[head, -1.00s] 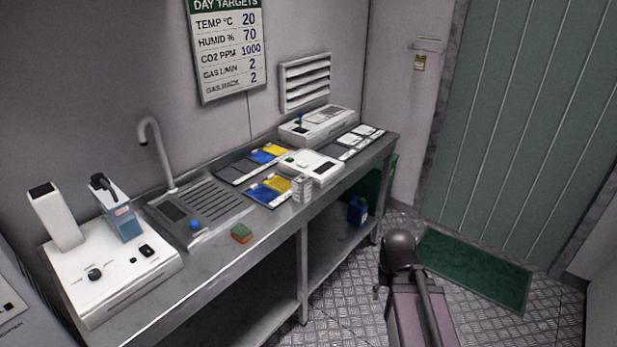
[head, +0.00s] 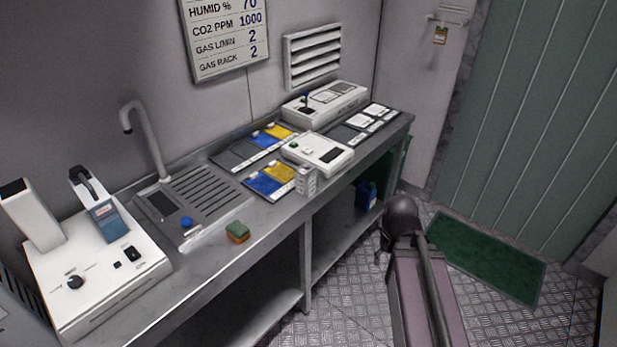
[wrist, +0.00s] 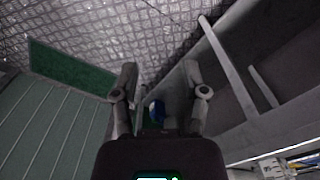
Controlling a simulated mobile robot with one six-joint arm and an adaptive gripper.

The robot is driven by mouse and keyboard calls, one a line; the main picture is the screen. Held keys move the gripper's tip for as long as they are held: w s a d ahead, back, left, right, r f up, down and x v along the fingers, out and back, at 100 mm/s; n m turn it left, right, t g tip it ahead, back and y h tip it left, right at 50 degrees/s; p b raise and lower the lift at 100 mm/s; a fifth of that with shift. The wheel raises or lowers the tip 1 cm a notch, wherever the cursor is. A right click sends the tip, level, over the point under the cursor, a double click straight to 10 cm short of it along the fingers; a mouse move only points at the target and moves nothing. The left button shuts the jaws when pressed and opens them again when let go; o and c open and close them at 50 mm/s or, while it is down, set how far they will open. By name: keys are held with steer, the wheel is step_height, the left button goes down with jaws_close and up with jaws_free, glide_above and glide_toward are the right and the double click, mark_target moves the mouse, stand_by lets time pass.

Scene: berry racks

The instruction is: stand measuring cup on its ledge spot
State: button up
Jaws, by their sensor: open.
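I cannot make out a measuring cup in either view. Its ledge spot is not identifiable either. My gripper (wrist: 161,82) shows in the wrist view with its two fingers apart and nothing held between them. It hangs over the floor side of the bench, and a blue jug (wrist: 156,110) shows beyond, between the fingers. In the head view the same blue jug (head: 366,195) stands low under the right end of the steel bench (head: 205,265). My arm is at the lower right there, and its fingers are not clearly seen.
A white machine (head: 95,275) stands at left. A green floor mat (head: 487,256) lies on open floor.

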steer(key=shift+a, duration=0.15)
steer(key=o, duration=0.5)
steer(key=shift+a, duration=0.2)
steer(key=shift+o, duration=0.5)
steer(key=shift+w+a+r, duration=0.15)
steer(key=shift+w+r, duration=0.05)
steer(key=w+a+r+m+t+h+p, duration=0.2)
steer(key=w+a+r+p, duration=0.4)
steer(key=a, duration=0.7)
steer(key=w+a+r+m+t+h+p, duration=0.3)
steer(key=w+a+r+m+t+p, duration=0.2)
steer(key=w+a+r, duration=0.6)
steer(key=w+a+p, duration=0.1)
steer(key=a, duration=0.2)
steer(key=shift+a+r, duration=0.2)
steer(key=shift+a, duration=0.05)
